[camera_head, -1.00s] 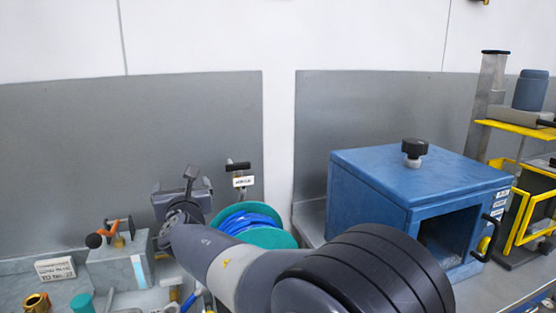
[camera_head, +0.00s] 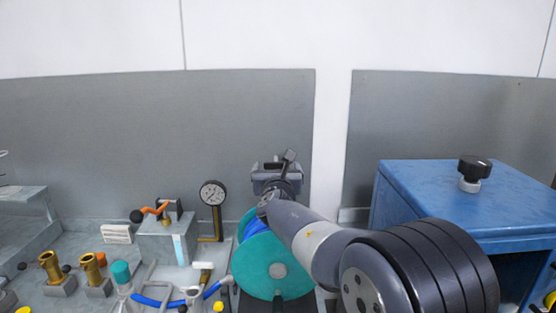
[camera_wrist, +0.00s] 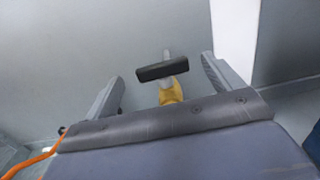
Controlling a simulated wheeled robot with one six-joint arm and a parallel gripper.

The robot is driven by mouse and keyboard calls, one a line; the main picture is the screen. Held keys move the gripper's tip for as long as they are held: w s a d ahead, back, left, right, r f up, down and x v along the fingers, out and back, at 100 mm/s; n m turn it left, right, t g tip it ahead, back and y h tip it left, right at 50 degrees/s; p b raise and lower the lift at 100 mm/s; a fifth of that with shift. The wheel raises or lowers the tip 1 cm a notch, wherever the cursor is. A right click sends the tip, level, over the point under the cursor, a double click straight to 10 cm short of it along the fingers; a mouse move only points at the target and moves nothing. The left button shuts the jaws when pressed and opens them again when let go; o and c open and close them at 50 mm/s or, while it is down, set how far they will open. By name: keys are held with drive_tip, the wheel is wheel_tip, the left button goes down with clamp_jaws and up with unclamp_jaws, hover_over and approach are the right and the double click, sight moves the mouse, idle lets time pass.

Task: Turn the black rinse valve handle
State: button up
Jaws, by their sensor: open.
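The black valve handle (camera_wrist: 162,71) shows in the wrist view as a short, slightly tilted bar on a grey stem above a yellow-brass body (camera_wrist: 171,92). My gripper (camera_wrist: 160,86) is open, with one finger to the left of the handle and one to the right. Gaps show on both sides, and the handle appears untouched. How far the handle lies beyond the fingertips is hard to tell. In the head view my gripper (camera_head: 277,172) is before the grey wall panel, above the hose reel, and the black handle cannot be made out there.
A teal reel (camera_head: 270,268) with blue hose stands below my arm. A pressure gauge (camera_head: 213,194) and an orange-handled valve (camera_head: 152,211) stand to its left. Brass fittings (camera_head: 93,268) and flasks crowd the bench. A blue box (camera_head: 455,205) stands at the right.

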sight(277, 163)
drive_tip(key=shift+w+p, duration=0.6)
drive_tip(key=shift+w, duration=1.75)
drive_tip(key=c, duration=1)
